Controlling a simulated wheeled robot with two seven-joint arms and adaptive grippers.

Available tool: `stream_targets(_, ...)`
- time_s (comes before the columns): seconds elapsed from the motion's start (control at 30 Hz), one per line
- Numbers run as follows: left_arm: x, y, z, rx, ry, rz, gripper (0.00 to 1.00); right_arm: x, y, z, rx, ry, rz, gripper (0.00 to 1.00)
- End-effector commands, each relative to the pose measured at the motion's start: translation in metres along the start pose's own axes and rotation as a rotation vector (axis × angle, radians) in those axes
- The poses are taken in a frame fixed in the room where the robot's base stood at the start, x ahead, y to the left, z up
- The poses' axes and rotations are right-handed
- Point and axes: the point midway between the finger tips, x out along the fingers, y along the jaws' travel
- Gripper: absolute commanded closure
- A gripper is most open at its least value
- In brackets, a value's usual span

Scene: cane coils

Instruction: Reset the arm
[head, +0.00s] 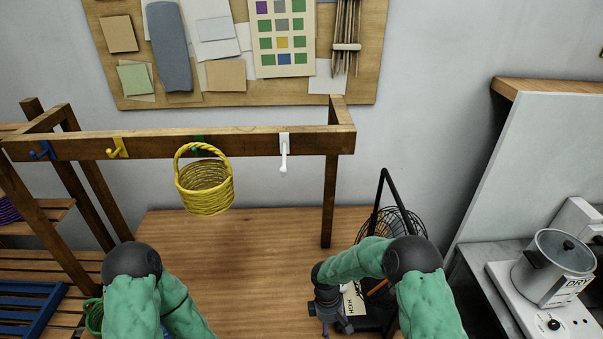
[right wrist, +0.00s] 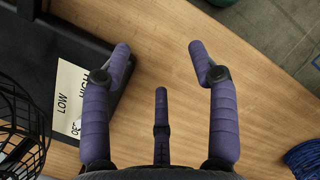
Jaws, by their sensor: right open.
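My right gripper (right wrist: 158,55) is open and empty above the wooden table, its purple fingers spread apart. In the head view it (head: 335,322) points down beside a black fan-like device. My right arm (head: 372,260), in a green sleeve, bends down to it. My left arm (head: 150,300), also green-sleeved with a dark elbow, is at the lower left, and its gripper is not visible. A yellow woven basket (head: 205,188) hangs by its handle from the wooden rail (head: 240,143), at the green hook (head: 197,140).
The device's cage (head: 400,222) and black base with a LOW/HIGH label (right wrist: 72,98) stand close to my right gripper. A blue coil (right wrist: 303,158) lies right in the wrist view. A pot (head: 553,268) stands far right. The middle tabletop (head: 240,250) is clear.

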Motion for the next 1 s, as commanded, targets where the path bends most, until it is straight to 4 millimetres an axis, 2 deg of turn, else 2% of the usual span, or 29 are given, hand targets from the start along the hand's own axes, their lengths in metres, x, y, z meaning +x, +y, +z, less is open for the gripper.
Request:
stream_targets(0.27,0.000,0.000,0.000,0.000,0.000,0.000,0.60,0.056,-0.059,0.014,0.272,0.177,-0.191,0.40)
stream_targets(0.4,0.000,0.000,0.000,0.000,0.000,0.000,0.60,0.081,-0.097,0.027,0.537,0.285,-0.306,0.40)
stream_targets(0.5,0.000,0.000,0.000,0.000,0.000,0.000,0.60,0.092,-0.118,0.038,0.733,0.341,-0.361,0.40)
stream_targets(0.7,0.000,0.000,0.000,0.000,0.000,0.000,0.60,0.103,-0.144,0.063,1.032,0.391,-0.407,0.40)
stream_targets(0.97,0.000,0.000,0.000,0.000,0.000,0.000,0.60,0.110,-0.167,0.098,1.330,0.403,-0.407,0.40)
stream_targets(1.0,0.009,-0.003,-0.001,0.000,0.000,0.000,0.60,0.118,-0.163,0.092,1.316,0.411,-0.400,0.40)
